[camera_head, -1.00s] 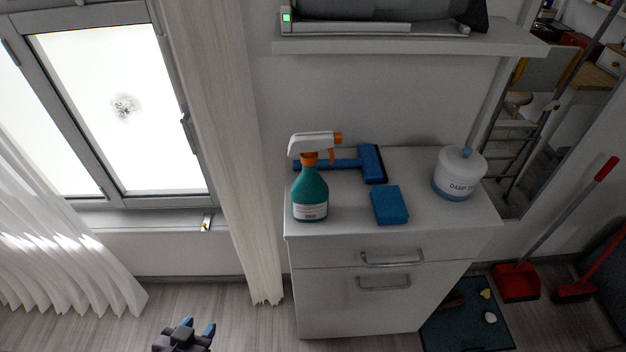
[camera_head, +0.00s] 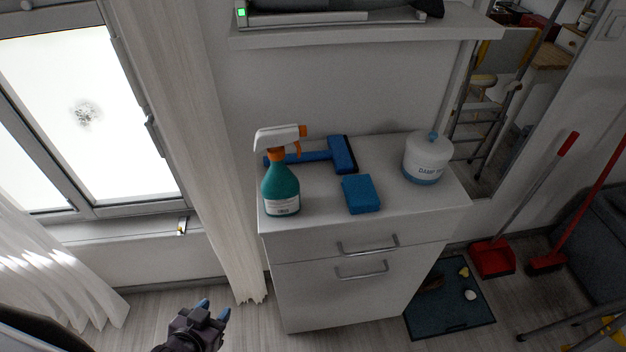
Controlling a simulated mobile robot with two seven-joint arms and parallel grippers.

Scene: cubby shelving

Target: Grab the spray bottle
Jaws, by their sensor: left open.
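The spray bottle (camera_head: 281,187) stands upright on the top of a white cabinet (camera_head: 330,209), near its front left corner. It has a teal body, a white label and a white and orange trigger head. My left gripper (camera_head: 215,309) is at the lower edge of the picture, below and to the left of the bottle and well apart from it. Its blue-tipped fingers are apart, with nothing seen between them. My right gripper is not in view.
A blue squeegee (camera_head: 342,154) lies behind the bottle, and a blue sponge (camera_head: 361,194) lies to its right. A white tub (camera_head: 428,159) stands at the right of the top. A shelf (camera_head: 370,30) juts out above. A curtain (camera_head: 205,140) hangs left of the cabinet.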

